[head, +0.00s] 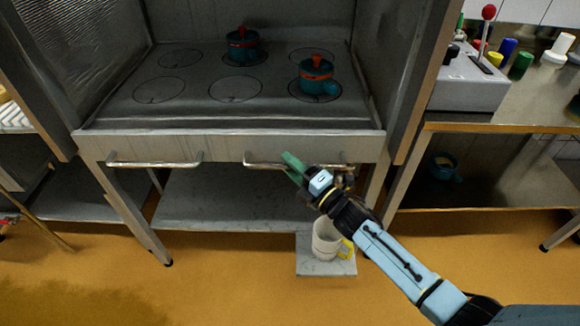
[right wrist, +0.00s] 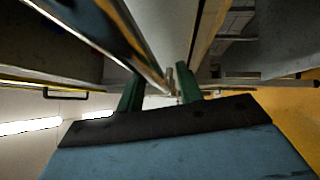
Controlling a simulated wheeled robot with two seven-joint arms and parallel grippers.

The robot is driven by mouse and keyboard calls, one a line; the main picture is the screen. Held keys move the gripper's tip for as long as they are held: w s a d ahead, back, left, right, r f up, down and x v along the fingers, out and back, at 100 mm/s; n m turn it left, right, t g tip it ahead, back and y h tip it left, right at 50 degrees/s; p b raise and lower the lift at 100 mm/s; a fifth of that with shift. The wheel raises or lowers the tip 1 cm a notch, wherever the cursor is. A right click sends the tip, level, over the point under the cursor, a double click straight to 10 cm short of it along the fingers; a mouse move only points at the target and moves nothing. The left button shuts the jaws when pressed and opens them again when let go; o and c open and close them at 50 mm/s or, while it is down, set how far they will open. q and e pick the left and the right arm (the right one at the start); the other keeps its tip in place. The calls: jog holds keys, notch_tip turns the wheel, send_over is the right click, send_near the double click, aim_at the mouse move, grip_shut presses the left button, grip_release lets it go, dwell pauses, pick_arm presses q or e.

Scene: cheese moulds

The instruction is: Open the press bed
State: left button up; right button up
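The press bed (head: 200,110) is a dark flat surface with several ring outlines, set inside a grey frame. Two teal moulds with red tops, one at the back (head: 243,45) and one at the right (head: 317,77), stand on it. Its pale front panel (head: 225,148) carries a left bar handle (head: 155,164) and a right bar handle (head: 262,164). My right gripper (head: 294,166) is at the right handle and hides part of it. In the right wrist view its green fingers (right wrist: 158,90) are apart, with a metal bar running to the gap between them. Contact is unclear. My left gripper is out of view.
A grey shelf (head: 225,205) lies below the bed. A white cup (head: 326,240) stands on a small grey slab (head: 325,267) under my right arm. A side bench (head: 480,116) stands at the right. The orange floor in front is mostly clear.

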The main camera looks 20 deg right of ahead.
jog(key=shift+w+a, duration=0.15)
jog(key=shift+w, duration=0.15)
grip_shut()
dwell(0.3)
